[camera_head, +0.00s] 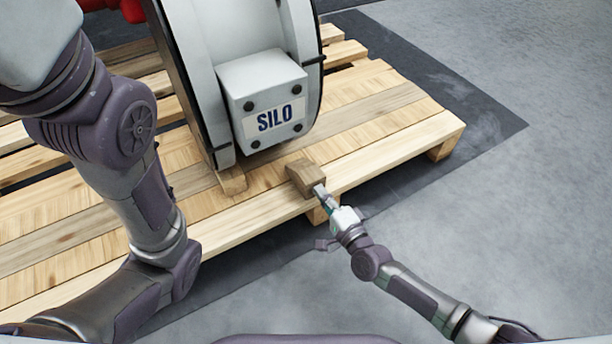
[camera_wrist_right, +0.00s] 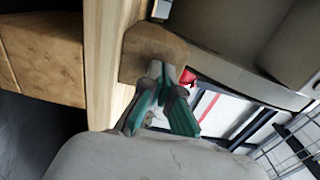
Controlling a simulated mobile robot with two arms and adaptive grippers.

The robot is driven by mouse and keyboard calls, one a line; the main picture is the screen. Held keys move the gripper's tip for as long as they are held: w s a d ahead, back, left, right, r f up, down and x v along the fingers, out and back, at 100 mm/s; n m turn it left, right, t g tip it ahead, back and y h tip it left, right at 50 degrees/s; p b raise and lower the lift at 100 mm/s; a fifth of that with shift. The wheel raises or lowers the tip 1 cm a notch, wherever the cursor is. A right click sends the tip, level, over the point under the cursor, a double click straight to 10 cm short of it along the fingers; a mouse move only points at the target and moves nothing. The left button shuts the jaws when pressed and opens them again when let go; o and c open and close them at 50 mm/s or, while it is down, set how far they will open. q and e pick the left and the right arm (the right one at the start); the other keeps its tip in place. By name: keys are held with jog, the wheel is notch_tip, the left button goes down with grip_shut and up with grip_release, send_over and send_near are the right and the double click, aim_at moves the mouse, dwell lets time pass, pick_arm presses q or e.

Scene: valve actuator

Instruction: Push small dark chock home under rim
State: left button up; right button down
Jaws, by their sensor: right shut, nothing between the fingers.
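The small dark chock (camera_head: 306,178) is a brown wooden block on the pallet's front boards, just right of the SILO valve actuator's lower end. In the right wrist view the chock (camera_wrist_right: 152,46) is right in front of my fingertips. My right gripper (camera_head: 321,191) is shut and empty, with its tips at the chock's near face. It also shows in the right wrist view (camera_wrist_right: 166,72); I cannot tell whether the tips touch the chock. The actuator's rim (camera_head: 222,156) is to the chock's left. My left arm crosses the left side; its gripper is out of view.
A lighter wooden chock (camera_head: 233,181) sits at the lower end of the rim. The slatted pallet (camera_head: 415,133) lies on a dark mat (camera_head: 484,118). Open grey floor (camera_head: 540,220) is on the right. A wire cage (camera_wrist_right: 297,140) shows in the right wrist view.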

aim_at(299, 164)
jog(key=shift+w+a, duration=0.1)
jog(key=shift+w, duration=0.05)
dwell(0.5)
jog(key=shift+b+x, duration=1.3)
jog(key=shift+x, duration=1.25)
jog(key=shift+b+x, duration=1.65)
jog(key=shift+x, duration=1.25)
jog(key=shift+p+v, duration=0.6)
jog(key=shift+v, duration=0.4)
jog(key=shift+p+v, duration=0.6)
jog(key=shift+v, duration=0.8)
jog(key=shift+p+v, duration=0.9)
jog(key=shift+v, duration=1.75)
